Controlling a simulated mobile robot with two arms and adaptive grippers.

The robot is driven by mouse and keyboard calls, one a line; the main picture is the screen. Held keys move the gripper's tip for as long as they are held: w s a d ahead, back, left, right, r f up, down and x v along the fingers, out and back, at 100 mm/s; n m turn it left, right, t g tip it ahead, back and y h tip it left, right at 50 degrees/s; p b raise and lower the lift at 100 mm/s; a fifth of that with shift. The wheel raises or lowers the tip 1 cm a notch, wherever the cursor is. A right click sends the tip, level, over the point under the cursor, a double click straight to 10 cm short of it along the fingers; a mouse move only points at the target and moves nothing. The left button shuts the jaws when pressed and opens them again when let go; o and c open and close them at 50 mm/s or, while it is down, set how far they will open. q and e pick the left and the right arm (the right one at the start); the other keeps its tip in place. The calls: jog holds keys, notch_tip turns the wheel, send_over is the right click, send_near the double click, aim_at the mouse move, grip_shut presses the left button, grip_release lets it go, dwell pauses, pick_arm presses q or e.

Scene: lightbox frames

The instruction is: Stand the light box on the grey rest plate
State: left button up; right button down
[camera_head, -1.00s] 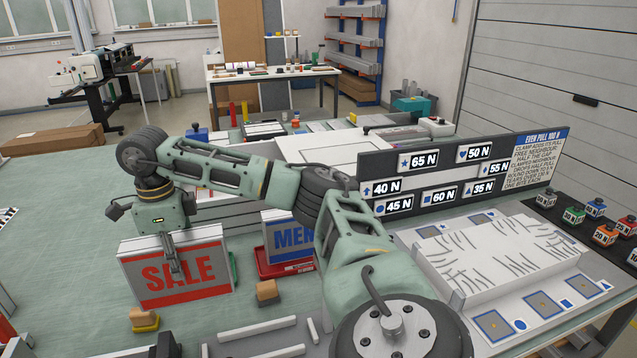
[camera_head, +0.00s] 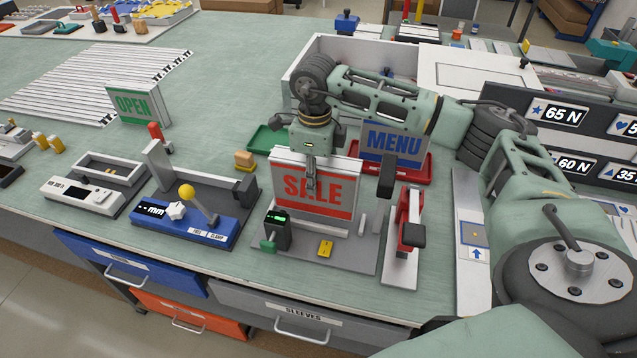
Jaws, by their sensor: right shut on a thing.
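The light box is a white-framed box with a red SALE panel (camera_head: 330,200), upright in the middle of the head view. My right gripper (camera_head: 310,182) reaches down over its top edge and is shut on it; the fingers cover part of the lettering. My left gripper is not in view.
A MENU box (camera_head: 392,145) stands in a red tray (camera_head: 425,165) close behind to the right. A red clamp (camera_head: 405,215) stands right of the plate, a blue clamp gauge (camera_head: 205,225) left. A green tray (camera_head: 268,138) lies behind. An OPEN box (camera_head: 135,104) stands further left.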

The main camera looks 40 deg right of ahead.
notch_tip(320, 180, down, 4)
jog(key=shift+s+r+p, duration=0.15)
jog(key=shift+r+p, duration=0.1)
jog(key=shift+p, duration=0.35)
jog(key=shift+f, duration=0.3)
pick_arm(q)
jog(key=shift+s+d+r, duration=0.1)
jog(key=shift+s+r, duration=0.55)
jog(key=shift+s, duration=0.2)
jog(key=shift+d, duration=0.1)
pick_arm(e)
jog(key=shift+f, duration=0.2)
jog(key=c, duration=1.1)
grip_release()
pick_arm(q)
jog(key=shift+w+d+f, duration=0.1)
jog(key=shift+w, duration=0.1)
pick_arm(e)
jog(key=shift+r, duration=0.1)
